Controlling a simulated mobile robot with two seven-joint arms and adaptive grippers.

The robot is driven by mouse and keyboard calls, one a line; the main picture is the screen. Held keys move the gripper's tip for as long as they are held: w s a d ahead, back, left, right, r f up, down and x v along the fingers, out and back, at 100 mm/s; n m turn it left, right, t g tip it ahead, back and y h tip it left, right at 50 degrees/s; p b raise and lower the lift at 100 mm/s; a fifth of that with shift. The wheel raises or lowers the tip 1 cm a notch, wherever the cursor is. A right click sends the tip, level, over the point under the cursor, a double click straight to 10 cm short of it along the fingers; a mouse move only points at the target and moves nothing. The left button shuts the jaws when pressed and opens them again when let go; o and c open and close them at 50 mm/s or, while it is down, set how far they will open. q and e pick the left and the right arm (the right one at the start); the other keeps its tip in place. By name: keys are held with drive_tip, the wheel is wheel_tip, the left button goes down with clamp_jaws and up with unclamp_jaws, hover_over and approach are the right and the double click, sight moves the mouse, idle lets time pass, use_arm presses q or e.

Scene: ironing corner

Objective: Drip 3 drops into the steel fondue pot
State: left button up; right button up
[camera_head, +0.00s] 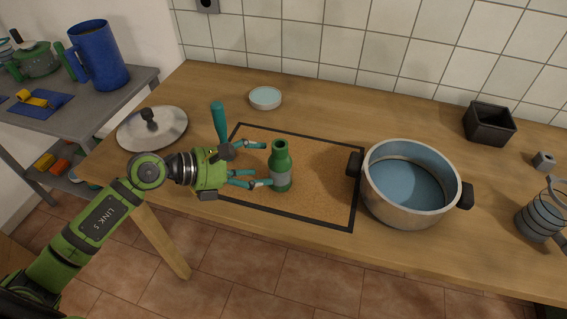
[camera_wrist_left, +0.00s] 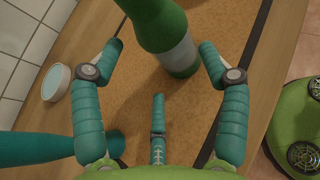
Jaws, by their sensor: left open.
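The steel fondue pot (camera_head: 405,206) stands on the right half of the wooden table, with black side handles and a blue inside. A green bottle (camera_head: 280,160) with a grey band stands upright on the cork mat (camera_head: 325,170), left of the pot. My left gripper (camera_head: 260,165) is open, low over the mat, its fingers pointing at the bottle from the left. In the left wrist view the bottle (camera_wrist_left: 157,25) stands just ahead of and partly between the spread fingertips, not gripped. Whether a finger touches it I cannot tell. My right gripper is not in view.
A pot lid (camera_head: 165,127) lies at left, a small round dish (camera_head: 265,97) at the back. A black box (camera_head: 489,122) and a grey ribbed object (camera_head: 538,222) are at right. A blue pitcher (camera_head: 98,55) stands on the side shelf.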

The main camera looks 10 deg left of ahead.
sight(275, 153)
use_arm(q)
drive_tip(key=p+x, duration=0.1)
drive_tip(key=x, duration=0.2)
drive_tip(key=shift+d+r, duration=0.1)
drive_tip(key=shift+d, duration=0.05)
drive_tip(key=shift+x, duration=0.9)
drive_tip(key=shift+c, duration=0.8)
drive_tip(key=c, duration=0.9)
drive_tip(key=shift+c, duration=0.2)
drive_tip(key=shift+r, duration=0.25)
wheel_tip(275, 153, up, 4)
drive_tip(key=shift+s+d+f, duration=0.1)
drive_tip(key=s+d+r, duration=0.3)
drive_tip(key=d+r, duration=0.3)
drive_tip(key=d, duration=0.4)
drive_tip(key=shift+s+d+r+b, duration=0.3)
drive_tip(key=shift+d+b, duration=0.1)
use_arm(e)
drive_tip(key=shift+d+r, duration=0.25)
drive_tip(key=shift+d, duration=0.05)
